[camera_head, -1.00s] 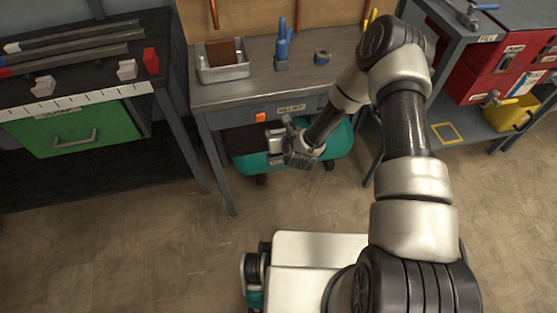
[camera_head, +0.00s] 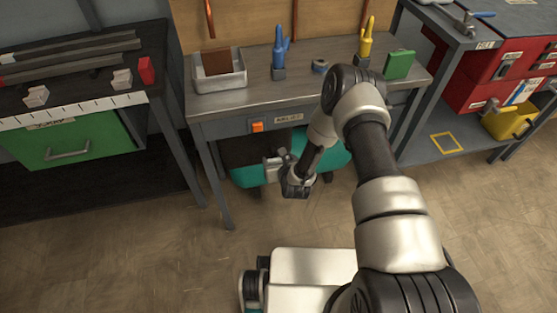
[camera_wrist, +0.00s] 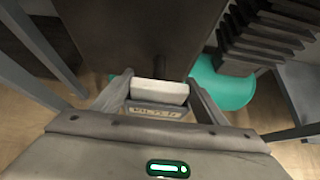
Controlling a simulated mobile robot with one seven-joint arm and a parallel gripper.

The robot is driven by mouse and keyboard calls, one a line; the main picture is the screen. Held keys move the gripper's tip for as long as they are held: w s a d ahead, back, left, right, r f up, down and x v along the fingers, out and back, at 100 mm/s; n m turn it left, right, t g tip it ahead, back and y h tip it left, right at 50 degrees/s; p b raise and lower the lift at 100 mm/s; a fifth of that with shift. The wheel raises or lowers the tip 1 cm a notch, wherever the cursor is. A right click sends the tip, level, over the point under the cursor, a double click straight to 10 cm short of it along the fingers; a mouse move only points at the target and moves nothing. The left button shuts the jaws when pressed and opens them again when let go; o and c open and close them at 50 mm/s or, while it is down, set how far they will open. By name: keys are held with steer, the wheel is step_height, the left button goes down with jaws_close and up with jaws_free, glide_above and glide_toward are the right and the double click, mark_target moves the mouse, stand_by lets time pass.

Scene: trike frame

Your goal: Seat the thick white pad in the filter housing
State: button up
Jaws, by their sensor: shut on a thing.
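The thick white pad (camera_wrist: 159,91) sits between the two fingers of my gripper (camera_wrist: 158,98) in the wrist view. My gripper is shut on it, with a small lettered plate just below the pad. In the head view my gripper (camera_head: 276,166) is under the middle bench, in front of the teal compressor tank (camera_head: 334,158). A large dark flat-faced box (camera_wrist: 130,38) stands close beyond the pad in the wrist view. I cannot tell whether it is the filter housing, or whether the pad touches it.
A dark ribbed part (camera_wrist: 268,38) and the teal tank are at the right in the wrist view. The middle bench (camera_head: 225,101) overhangs my gripper, with its legs at both sides. A green drawer unit (camera_head: 65,145) stands left.

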steer(key=shift+f+b, duration=0.3)
steer(key=o, duration=1.1)
steer(key=shift+r, duration=0.1)
